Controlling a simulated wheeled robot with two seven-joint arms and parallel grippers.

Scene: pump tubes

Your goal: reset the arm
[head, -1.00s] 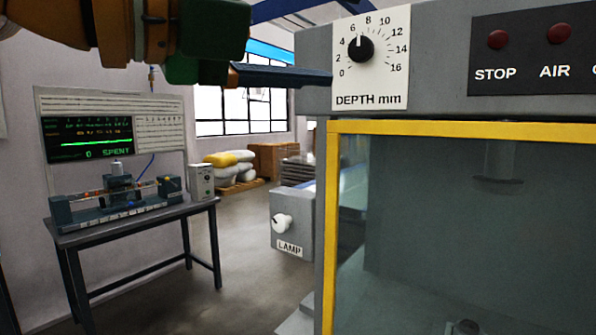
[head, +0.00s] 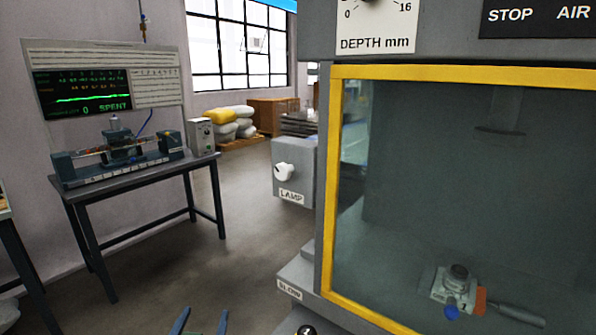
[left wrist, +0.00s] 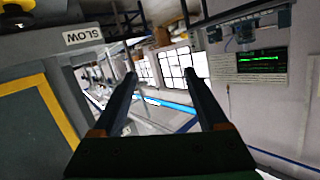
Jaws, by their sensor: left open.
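My left gripper (head: 201,322) shows only as two blue fingertips at the bottom edge of the head view. In the left wrist view its two dark fingers (left wrist: 160,78) stand apart with nothing between them; it is open and empty. The rest of the left arm is out of the head view. My right gripper is in neither view.
A grey machine with a yellow-framed window (head: 333,200) fills the right side. A white-knobbed LAMP box (head: 300,182) is beside it. A bench (head: 130,187) with a tube rig (head: 118,148) and a SPENT display (head: 85,92) stands left. Floor between is clear.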

